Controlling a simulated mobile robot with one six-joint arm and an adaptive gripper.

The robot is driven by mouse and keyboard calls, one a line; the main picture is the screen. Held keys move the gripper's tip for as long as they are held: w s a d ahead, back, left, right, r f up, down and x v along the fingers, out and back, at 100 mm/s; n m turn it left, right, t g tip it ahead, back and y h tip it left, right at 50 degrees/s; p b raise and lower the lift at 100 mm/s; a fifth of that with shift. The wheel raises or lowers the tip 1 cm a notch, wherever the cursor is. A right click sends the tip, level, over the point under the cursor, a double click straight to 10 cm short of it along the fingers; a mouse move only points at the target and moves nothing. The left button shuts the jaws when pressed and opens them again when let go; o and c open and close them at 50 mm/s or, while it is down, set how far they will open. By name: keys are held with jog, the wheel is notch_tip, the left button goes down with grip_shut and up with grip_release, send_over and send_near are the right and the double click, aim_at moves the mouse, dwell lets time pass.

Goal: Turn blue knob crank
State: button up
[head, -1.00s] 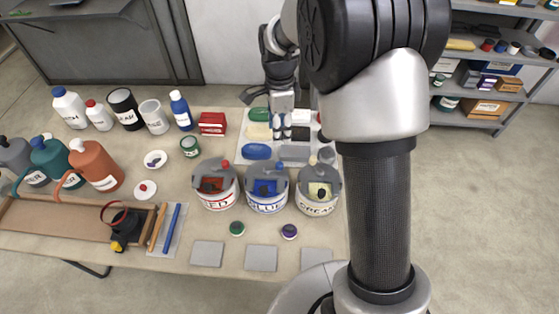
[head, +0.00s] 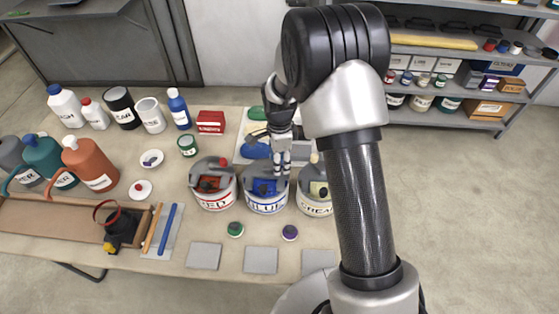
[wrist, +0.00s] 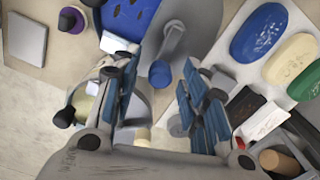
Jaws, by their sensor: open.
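The blue pot (head: 266,205), a white tub labelled BLUE with a grey half lid and blue paint inside, stands between two like pots. Its blue knob (wrist: 160,73) shows in the wrist view on a grey crank arm (wrist: 174,38). My gripper (head: 281,170) is over the back of the blue pot, pointing down. In the wrist view my gripper (wrist: 158,68) is open, with one blue-padded finger on each side of the knob. I see no clear contact. In the head view the fingers hide the knob.
The RED pot (head: 213,200) stands close on the left and the CREAM pot (head: 314,206) close on the right, partly behind my arm. Sponges lie on a white tray (head: 240,155) behind. Grey square tiles (head: 261,260) lie in front.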

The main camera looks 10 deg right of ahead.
jog(key=shift+c, duration=0.5)
grip_shut()
